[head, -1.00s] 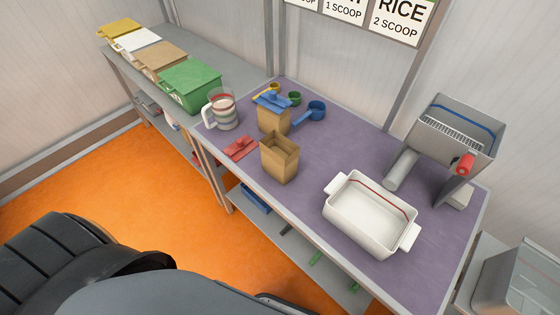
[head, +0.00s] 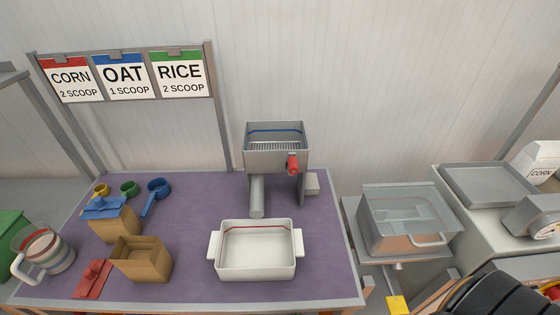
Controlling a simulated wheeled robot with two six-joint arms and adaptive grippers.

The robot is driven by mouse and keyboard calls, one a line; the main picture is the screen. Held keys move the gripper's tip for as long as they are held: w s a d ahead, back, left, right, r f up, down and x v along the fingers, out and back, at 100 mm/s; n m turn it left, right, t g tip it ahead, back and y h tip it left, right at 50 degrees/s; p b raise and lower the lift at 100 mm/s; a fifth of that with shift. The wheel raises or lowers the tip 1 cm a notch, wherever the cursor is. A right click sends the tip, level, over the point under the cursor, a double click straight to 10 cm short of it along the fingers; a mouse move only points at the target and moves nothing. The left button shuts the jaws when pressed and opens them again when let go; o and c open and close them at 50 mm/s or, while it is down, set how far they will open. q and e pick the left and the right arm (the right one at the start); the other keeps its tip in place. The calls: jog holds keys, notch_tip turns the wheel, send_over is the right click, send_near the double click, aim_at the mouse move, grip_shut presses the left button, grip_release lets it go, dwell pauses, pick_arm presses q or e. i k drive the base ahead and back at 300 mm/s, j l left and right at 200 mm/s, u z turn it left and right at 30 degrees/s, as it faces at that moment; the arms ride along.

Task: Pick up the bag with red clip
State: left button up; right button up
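A red clip (head: 92,279) lies flat on the purple table top at the front left. An open brown paper bag (head: 142,260) stands upright just right of it, with no clip on it. A second brown bag (head: 114,226) stands behind, closed with a blue clip (head: 104,208) on its top. I see no bag with a red clip fastened on it. Neither of my grippers is in view.
A white tray (head: 256,268), a grey hopper machine (head: 275,152) with a red knob and a glass jug (head: 43,254) stand on the purple table (head: 195,215). Coloured scoops lie at the back left. A clear-lidded box (head: 405,220) is at right.

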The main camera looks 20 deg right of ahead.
aim_at(145, 261)
jog(key=k+l, duration=0.1)
jog(key=l, duration=0.4)
jog(key=k+l, duration=0.1)
jog(key=l, duration=0.35)
jog(key=k+l, duration=0.1)
jog(key=l, duration=0.4)
jog(key=k+l, duration=0.1)
jog(key=l, duration=0.4)
jog(key=k+l, duration=0.1)
jog(key=l, duration=0.35)
